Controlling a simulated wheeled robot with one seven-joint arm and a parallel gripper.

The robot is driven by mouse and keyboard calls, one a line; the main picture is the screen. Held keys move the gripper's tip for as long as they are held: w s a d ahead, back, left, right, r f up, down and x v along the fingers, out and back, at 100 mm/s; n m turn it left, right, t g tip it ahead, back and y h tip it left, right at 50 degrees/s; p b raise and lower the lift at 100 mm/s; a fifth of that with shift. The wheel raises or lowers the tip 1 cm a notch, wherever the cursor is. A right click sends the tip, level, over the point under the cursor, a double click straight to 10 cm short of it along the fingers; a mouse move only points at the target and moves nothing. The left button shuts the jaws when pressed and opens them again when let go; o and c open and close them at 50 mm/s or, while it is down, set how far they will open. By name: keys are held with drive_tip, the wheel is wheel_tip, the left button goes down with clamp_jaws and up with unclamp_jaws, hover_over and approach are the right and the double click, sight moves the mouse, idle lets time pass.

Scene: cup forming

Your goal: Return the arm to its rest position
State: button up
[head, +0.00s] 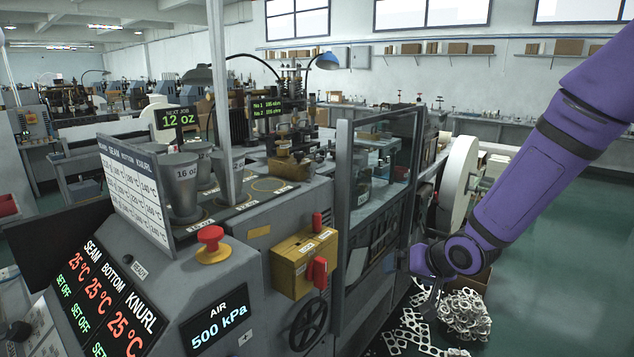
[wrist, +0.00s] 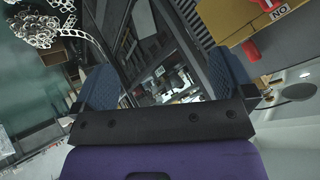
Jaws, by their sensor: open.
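My purple arm (head: 530,170) reaches in from the upper right of the head view and bends at a dark joint beside the machine's right end. My gripper (wrist: 163,80) shows in the wrist view with its two blue-grey fingers spread wide apart. Nothing is held between them; the machine's side shows beyond the gap. In the head view the gripper is small, dark and partly hidden by my wrist, so its fingers are hard to make out. It hangs in front of the machine, above the floor scrap.
The grey forming machine (head: 245,225) fills the middle, with a glazed guard frame (head: 342,190) near my arm. A yellow switch box (head: 293,262) with red handles juts from its front. Scrap strips and rings (head: 465,315) lie on the floor. Green floor (head: 560,260) is open at right.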

drive_tip(key=s+d+r+h, duration=0.3)
drive_tip(key=s+d+r, duration=0.15)
drive_tip(key=r, duration=0.35)
drive_tip(key=s+d+r+h, duration=0.3)
drive_tip(key=s+d+r, duration=0.1)
drive_tip(key=s+r, duration=0.25)
drive_tip(key=s+r+g, duration=0.1)
drive_tip(key=s+r, duration=0.3)
drive_tip(key=s, duration=0.4)
drive_tip(key=s+d+r+g+y, duration=0.1)
drive_tip(key=s+r, duration=0.3)
drive_tip(key=s, duration=0.5)
drive_tip(key=shift+d+r+n, duration=0.2)
drive_tip(key=shift+n, duration=0.2)
drive_tip(key=shift+c, duration=0.5)
